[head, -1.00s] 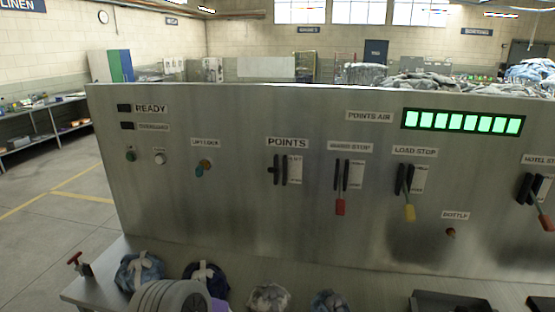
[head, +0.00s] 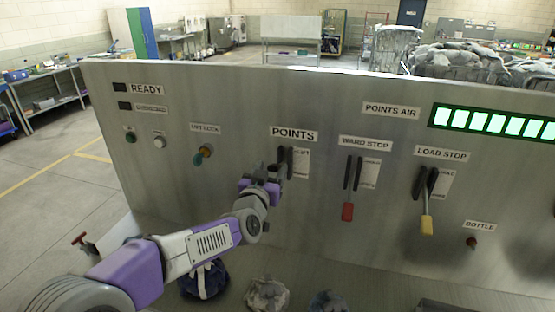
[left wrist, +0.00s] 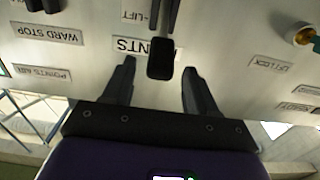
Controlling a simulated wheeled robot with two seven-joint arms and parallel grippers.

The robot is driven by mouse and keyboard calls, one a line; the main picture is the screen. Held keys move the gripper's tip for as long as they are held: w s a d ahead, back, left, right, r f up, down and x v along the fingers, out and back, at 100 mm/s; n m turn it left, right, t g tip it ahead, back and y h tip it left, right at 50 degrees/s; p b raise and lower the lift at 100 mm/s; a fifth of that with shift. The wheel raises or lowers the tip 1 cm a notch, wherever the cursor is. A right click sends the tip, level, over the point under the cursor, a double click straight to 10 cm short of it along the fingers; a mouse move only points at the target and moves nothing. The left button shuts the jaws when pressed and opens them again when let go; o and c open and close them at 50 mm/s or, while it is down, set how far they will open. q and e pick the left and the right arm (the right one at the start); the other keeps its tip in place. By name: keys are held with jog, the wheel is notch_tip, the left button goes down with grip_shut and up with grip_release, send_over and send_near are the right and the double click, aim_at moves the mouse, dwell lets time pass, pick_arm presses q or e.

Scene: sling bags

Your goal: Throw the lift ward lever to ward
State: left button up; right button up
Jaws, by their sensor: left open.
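The lever under the POINTS label (head: 293,133) has two dark upright slots (head: 286,158) and a plate (head: 301,163) beside them. My left gripper (head: 276,172) is at this lever in the head view and hides its handle. In the left wrist view, which is upside down, the lever's black handle (left wrist: 160,58) stands between the tips of my open left gripper (left wrist: 158,75). There is a gap on both sides of it, and the fingers do not grip it. Part of a LIFT label (left wrist: 130,15) shows beside the slots. My right gripper is not in view.
To the right are the WARD STOP lever with a red handle (head: 347,211) and the LOAD STOP lever with a yellow handle (head: 426,225). The LIFT LOCK knob (head: 203,155) is to the left. Bundled bags (head: 268,294) lie below the panel.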

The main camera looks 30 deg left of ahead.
aim_at(275, 165)
pick_arm(q)
jog(key=shift+p+x, duration=0.3)
jog(key=shift+x, duration=2.1)
jog(key=shift+d, duration=0.1)
grip_shut()
